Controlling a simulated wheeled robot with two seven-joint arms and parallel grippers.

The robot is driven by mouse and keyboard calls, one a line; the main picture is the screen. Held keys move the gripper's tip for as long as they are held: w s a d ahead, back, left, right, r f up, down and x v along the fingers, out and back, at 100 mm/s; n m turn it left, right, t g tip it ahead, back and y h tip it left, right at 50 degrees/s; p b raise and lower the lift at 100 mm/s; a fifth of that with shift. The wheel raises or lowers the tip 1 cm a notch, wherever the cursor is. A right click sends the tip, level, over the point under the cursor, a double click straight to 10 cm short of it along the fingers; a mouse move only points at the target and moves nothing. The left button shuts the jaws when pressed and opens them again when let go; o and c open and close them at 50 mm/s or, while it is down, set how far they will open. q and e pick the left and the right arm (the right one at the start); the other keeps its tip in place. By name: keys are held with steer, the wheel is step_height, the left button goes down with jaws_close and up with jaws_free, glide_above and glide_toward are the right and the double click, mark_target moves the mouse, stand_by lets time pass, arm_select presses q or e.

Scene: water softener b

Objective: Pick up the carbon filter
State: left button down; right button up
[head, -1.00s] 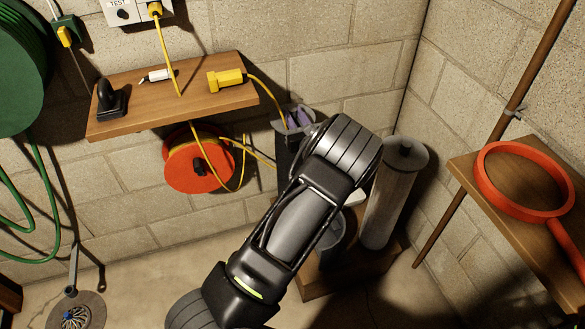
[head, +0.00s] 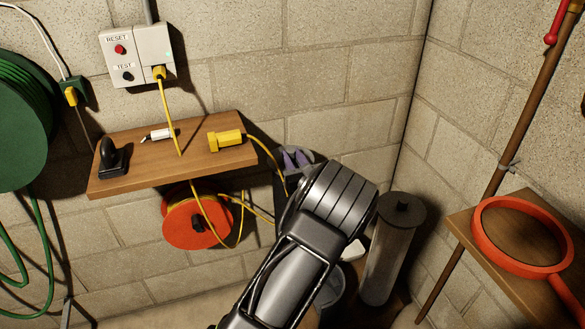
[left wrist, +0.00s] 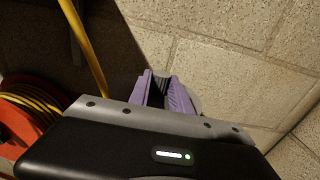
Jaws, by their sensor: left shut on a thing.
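My left gripper (head: 296,159), with purple fingertips, is shut on the upper end of a dark cylinder (head: 282,180), which seems to be the carbon filter. My wrist hides most of that cylinder in the head view. In the left wrist view the purple fingers (left wrist: 165,92) stand close together above the grey mount, and a dark piece (left wrist: 159,86) shows between them. The filter's lower end is hidden, so I cannot tell whether it touches anything below. My right gripper is not in view.
A tall grey cylinder with a dark cap (head: 390,255) stands right of my wrist. An open grey container (head: 331,288) is partly hidden below. A wooden shelf (head: 190,168) and a red cord reel (head: 190,228) are left; a red ring wrench (head: 478,235) lies right.

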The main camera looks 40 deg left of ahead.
arm_select(q)
steer(key=shift+r, duration=2.15)
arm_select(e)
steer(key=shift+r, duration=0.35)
arm_select(q)
steer(key=shift+r+p, duration=0.15)
steer(key=shift+p, duration=0.2)
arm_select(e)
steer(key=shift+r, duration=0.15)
